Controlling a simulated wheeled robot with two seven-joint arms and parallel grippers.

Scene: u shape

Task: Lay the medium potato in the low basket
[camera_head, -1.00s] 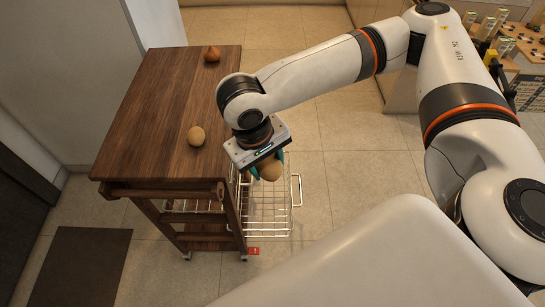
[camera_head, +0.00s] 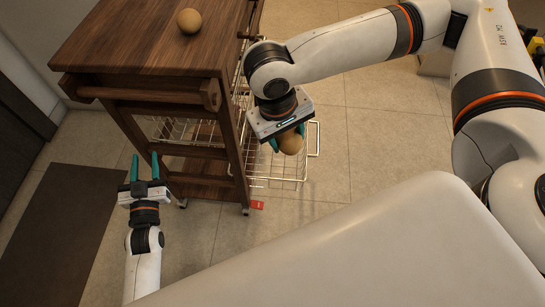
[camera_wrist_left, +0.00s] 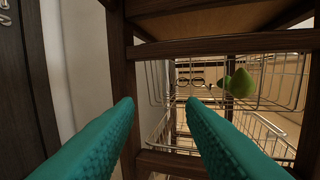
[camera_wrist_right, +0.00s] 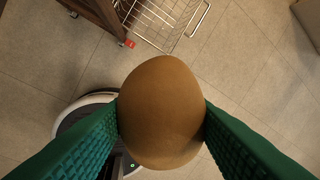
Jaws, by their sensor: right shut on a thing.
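My right gripper (camera_head: 285,140) is shut on a brown potato (camera_head: 291,143). In the right wrist view the potato (camera_wrist_right: 160,112) sits between the teal fingers, over the floor. Below and behind it in the head view is a low wire basket (camera_head: 275,170) pulled out from the wooden cart; it also shows at the top of the right wrist view (camera_wrist_right: 160,22). Another potato (camera_head: 189,20) lies on the cart top. My left gripper (camera_head: 145,163) is open and empty, left of the cart's front; its teal fingers (camera_wrist_left: 160,115) are apart in the left wrist view.
The wooden cart (camera_head: 140,50) stands at the left, with a leg close to the basket. In the left wrist view, wire baskets (camera_wrist_left: 158,85) are inside the cart, with green fruit (camera_wrist_left: 238,84) in the upper one.

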